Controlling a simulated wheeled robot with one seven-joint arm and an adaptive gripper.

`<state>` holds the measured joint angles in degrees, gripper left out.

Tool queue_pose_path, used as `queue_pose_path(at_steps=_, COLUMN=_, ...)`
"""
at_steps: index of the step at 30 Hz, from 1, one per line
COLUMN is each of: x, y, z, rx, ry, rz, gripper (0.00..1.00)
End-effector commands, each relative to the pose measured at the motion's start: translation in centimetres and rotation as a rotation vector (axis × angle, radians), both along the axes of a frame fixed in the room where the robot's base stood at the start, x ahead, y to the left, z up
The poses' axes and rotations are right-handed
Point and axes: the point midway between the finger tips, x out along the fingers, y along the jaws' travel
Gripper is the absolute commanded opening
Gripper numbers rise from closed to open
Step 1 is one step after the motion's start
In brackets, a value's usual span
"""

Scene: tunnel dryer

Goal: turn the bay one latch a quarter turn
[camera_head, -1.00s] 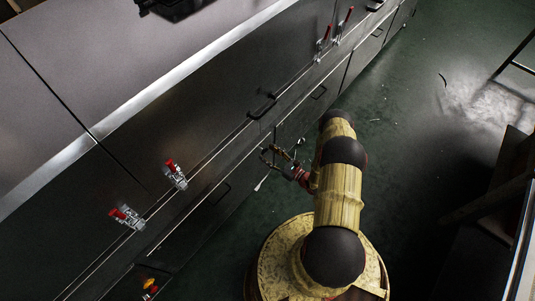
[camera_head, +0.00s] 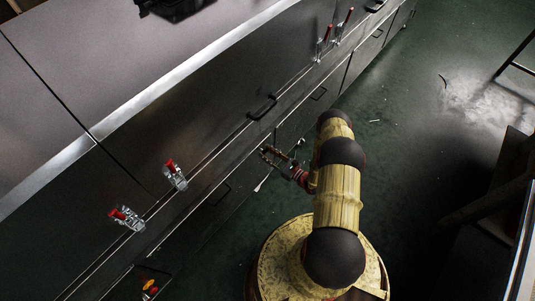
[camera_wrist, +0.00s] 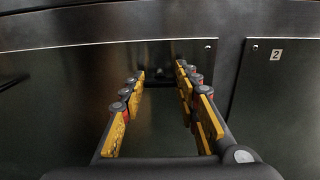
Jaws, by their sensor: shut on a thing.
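My gripper (camera_head: 270,153) is at the lower front panel of the dryer, right of the middle of the head view. In the wrist view its yellow-padded fingers (camera_wrist: 160,76) reach forward to a dark metal panel. They are shut on a small dark part between the tips, which I take for the bay one latch (camera_wrist: 159,73). It is too dark to tell its shape or how far it is turned. In the head view the fingers and shadow hide it.
A panel marked 2 (camera_wrist: 276,55) lies right of the gripper in the wrist view. Red-handled clamps (camera_head: 174,175) stand along the dryer edge. A black bar handle (camera_head: 262,107) sits above the gripper. Green floor (camera_head: 400,150) to the right is mostly clear.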

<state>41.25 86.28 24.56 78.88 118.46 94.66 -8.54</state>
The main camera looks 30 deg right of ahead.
Motion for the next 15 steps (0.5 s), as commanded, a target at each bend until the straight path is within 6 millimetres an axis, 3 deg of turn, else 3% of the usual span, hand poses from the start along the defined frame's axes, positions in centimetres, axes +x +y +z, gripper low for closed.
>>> queue_pose_path(at_steps=5, x=-0.03, y=0.04, z=-0.01, rx=0.001, ry=0.000, rz=0.001, gripper=0.06)
queue_pose_path(at_steps=15, x=0.01, y=0.03, z=-0.01, rx=-0.047, ry=-0.017, rz=0.001, gripper=0.06)
